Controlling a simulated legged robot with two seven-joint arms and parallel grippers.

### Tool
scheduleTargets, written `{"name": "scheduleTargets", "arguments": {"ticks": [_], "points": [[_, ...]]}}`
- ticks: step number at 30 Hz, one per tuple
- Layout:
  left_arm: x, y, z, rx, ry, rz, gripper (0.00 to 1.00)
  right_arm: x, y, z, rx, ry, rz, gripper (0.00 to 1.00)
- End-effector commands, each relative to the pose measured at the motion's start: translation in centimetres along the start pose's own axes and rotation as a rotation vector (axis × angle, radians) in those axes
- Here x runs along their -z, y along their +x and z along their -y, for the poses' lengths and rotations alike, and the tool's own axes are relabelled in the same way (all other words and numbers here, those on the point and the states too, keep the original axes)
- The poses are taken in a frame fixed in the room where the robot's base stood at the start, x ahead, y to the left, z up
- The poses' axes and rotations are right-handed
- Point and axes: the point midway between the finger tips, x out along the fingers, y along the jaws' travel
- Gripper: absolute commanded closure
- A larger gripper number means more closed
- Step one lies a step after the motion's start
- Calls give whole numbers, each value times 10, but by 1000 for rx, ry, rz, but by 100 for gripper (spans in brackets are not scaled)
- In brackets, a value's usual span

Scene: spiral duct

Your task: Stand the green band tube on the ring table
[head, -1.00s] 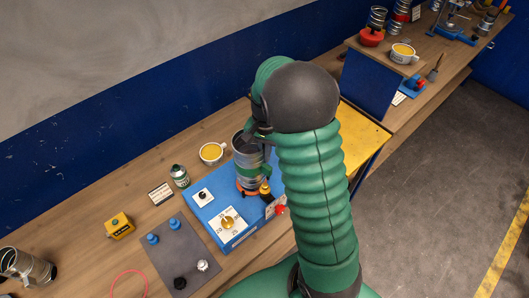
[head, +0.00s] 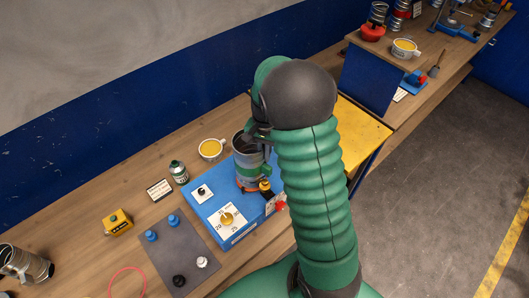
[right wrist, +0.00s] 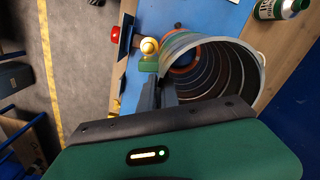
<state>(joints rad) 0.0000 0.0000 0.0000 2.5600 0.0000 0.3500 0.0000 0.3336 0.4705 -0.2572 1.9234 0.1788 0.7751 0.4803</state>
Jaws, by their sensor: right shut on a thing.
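The green band tube (head: 246,151) is a grey metal spiral tube with a green band, standing about upright over the blue ring table (head: 203,210). An orange ring (head: 243,187) shows at the tube's lower end. In the right wrist view I look into the tube (right wrist: 248,75), and part of the orange ring (right wrist: 182,60) shows at its far end. I cannot tell whether the tube rests on the table. My right gripper (right wrist: 160,92) is shut on the tube's wall near its upper rim. In the head view my arm partly hides the gripper. My left gripper is not in view.
A yellow-topped knob (head: 265,186) and a red button (head: 281,206) are close to the tube's right. A grey mat (head: 180,252) with small parts lies in front left.

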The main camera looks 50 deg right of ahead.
Motion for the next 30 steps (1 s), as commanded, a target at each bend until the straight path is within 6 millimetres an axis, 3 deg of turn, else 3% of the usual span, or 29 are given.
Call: {"name": "scheduleTargets", "arguments": {"ticks": [15, 16, 21, 30], "points": [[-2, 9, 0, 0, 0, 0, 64, 0, 13, 0, 1, 0, 0, 100], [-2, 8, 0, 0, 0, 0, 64, 0, 12, 0, 1, 0, -1, 92], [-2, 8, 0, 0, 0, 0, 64, 0, 12, 0, 1, 0, -1, 70], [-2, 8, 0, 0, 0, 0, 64, 0, 12, 0, 0, 0, 0, 69]]}}
